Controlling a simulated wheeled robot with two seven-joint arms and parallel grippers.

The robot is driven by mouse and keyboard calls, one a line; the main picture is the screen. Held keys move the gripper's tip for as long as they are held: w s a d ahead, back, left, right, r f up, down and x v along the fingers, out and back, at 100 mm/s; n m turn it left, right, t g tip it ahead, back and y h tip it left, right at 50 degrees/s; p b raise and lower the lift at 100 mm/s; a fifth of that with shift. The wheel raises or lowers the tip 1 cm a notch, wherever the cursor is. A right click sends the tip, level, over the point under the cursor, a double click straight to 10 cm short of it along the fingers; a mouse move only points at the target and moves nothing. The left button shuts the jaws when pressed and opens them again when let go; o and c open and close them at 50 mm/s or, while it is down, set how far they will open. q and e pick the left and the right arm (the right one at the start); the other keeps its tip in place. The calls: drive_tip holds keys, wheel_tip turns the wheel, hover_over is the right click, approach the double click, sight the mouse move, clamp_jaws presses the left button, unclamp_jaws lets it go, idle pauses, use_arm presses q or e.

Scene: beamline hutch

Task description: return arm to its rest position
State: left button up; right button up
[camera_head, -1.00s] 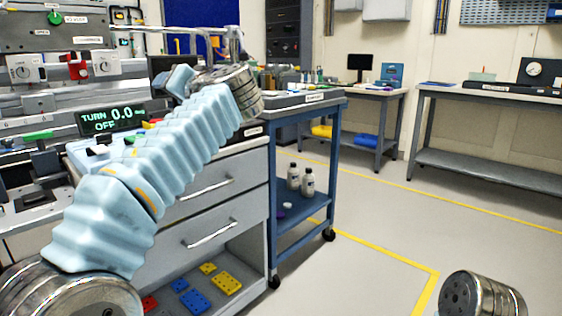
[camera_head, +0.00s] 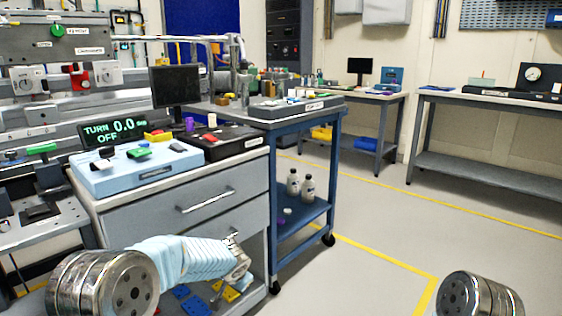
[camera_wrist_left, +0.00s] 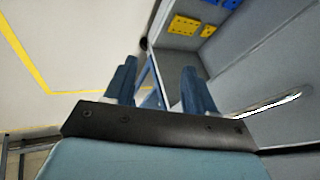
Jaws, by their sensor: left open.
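My left arm comes in low at the left of the head view, its pale blue sleeve folded down in front of the drawer cabinet (camera_head: 150,217). My left gripper (camera_wrist_left: 159,72) shows in the left wrist view as two blue fingers standing apart with nothing between them. It is open and empty, in front of the cabinet near its open lower shelf. In the head view its fingers are hard to make out. A metal joint of my right arm shows at the lower right; my right gripper is out of view.
A light-blue panel (camera_head: 125,178) with switches lies on the cabinet, beside a display reading TURN 0.0 OFF (camera_head: 112,128). A blue trolley (camera_head: 305,215) holds white bottles (camera_head: 307,187). Yellow blocks (camera_wrist_left: 183,25) lie on the cabinet's lower shelf. Open floor (camera_head: 385,235) lies to the right.

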use_arm(q)
drive_tip(key=s+f+n+g+h+p, duration=0.1)
drive_tip(key=s+f+g+h, duration=0.15)
drive_tip(key=s+f, duration=0.75)
drive_tip(key=s+f+n+g+h+p, duration=0.1)
drive_tip(key=s+f+n, duration=0.2)
drive_tip(key=s, duration=0.9)
drive_tip(key=s+d+f+n+g+h+p, duration=0.1)
drive_tip(key=s+f+n+g+p, duration=0.1)
drive_tip(key=s+f+n, duration=0.2)
drive_tip(key=s+f, duration=0.3)
drive_tip(key=s, duration=0.5)
drive_tip(key=shift+s, duration=0.25)
